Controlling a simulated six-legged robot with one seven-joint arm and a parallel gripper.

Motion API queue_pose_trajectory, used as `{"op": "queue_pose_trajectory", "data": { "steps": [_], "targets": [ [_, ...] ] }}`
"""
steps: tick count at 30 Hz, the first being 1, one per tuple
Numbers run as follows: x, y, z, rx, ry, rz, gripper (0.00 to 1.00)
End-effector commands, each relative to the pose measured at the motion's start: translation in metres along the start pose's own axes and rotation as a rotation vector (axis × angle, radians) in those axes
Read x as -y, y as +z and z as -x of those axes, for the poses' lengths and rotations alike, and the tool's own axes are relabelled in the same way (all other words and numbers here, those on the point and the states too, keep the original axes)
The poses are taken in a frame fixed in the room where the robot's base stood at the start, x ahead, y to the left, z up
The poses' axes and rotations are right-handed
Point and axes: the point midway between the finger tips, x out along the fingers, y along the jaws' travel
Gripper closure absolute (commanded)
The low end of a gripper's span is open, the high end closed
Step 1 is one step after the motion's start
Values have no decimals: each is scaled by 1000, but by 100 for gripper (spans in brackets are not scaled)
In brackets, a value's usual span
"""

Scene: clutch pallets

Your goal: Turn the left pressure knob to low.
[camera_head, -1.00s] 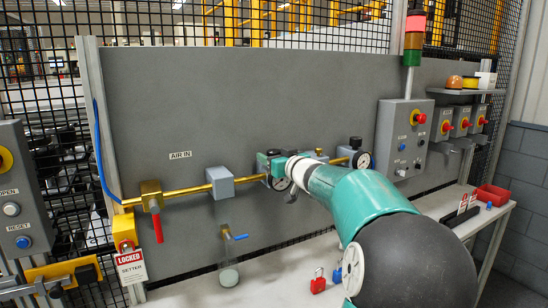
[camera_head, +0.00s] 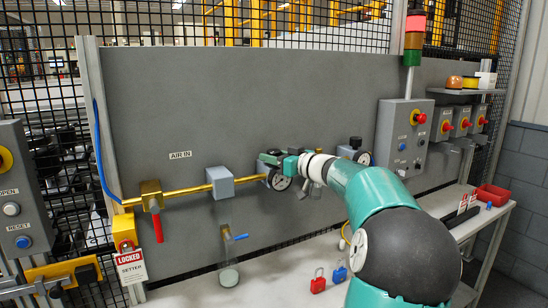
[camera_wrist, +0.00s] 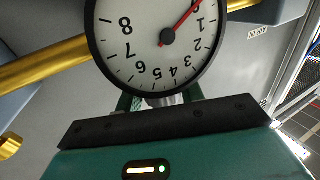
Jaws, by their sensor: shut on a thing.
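The left pressure regulator stands on the brass pipe, with its round white gauge (camera_head: 279,180) in front. In the wrist view the gauge also covers most of the fingers.
A second regulator with a black knob (camera_head: 355,142) and a gauge (camera_head: 364,159) stands close on the right. A red-handled valve (camera_head: 155,220) and a grey block (camera_head: 220,182) are to the left. Red (camera_head: 318,281) and blue (camera_head: 340,272) padlocks are on the bench below.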

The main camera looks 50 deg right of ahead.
Motion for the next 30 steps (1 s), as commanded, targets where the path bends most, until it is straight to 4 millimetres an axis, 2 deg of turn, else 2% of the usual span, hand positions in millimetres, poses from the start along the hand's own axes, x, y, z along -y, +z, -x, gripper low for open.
{"op": "queue_pose_trajectory", "data": {
  "steps": [18, 30],
  "targets": [
    [-1, 1, -1, -3, -558, 0, 85],
    [0, -1, 0, -3, -728, 1, 85]
  ]
}}
